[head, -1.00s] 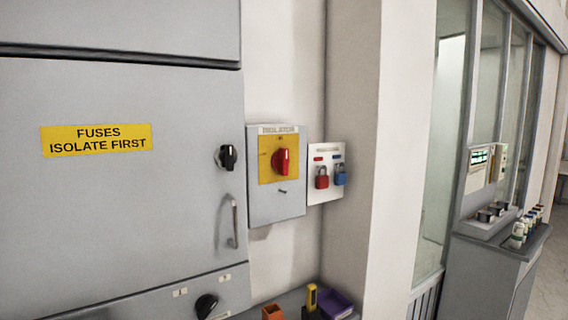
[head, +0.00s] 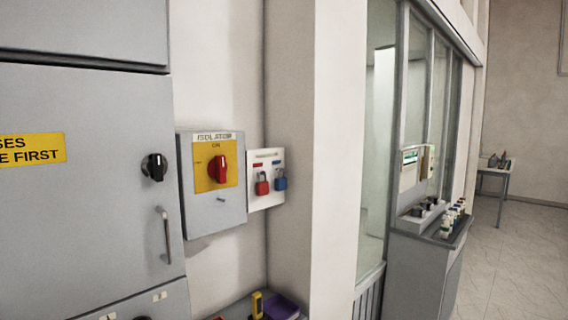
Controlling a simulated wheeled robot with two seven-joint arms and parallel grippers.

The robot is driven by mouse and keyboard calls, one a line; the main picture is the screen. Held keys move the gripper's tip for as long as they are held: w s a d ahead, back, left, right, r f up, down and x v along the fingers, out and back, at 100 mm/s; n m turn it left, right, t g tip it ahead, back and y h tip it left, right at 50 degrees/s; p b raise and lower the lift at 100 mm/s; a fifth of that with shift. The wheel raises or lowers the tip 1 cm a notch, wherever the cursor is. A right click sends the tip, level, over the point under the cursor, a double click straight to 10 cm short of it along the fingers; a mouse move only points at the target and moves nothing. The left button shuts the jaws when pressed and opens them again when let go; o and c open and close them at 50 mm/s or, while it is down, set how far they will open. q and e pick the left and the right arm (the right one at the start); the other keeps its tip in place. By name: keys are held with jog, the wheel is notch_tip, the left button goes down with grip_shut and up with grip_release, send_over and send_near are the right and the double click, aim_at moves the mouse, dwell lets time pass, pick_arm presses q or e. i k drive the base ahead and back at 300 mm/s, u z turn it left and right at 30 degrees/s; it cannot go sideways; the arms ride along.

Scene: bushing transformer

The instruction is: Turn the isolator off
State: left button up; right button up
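The isolator (head: 212,208) is a grey box on the wall, right of the grey cabinet, with a yellow plate and the label "ISOLATOR" on top. Its red rotary handle (head: 217,169) sits on the yellow plate, with "ON" readable above it. The handle looks roughly upright. A small stud or hasp shows below the plate. Neither of my grippers is in the head view, and nothing touches the isolator.
A grey cabinet (head: 95,215) with a black knob (head: 154,167) and a bar handle (head: 167,235) stands at left. A white board with a red padlock (head: 262,184) and a blue padlock (head: 280,180) hangs right of the isolator. A shelf with tools lies below. Floor is clear at far right.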

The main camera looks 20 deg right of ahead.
aim_at(218, 168)
jog(key=z, duration=2.15)
jog(key=i, duration=3.6)
jog(key=u, duration=3.35)
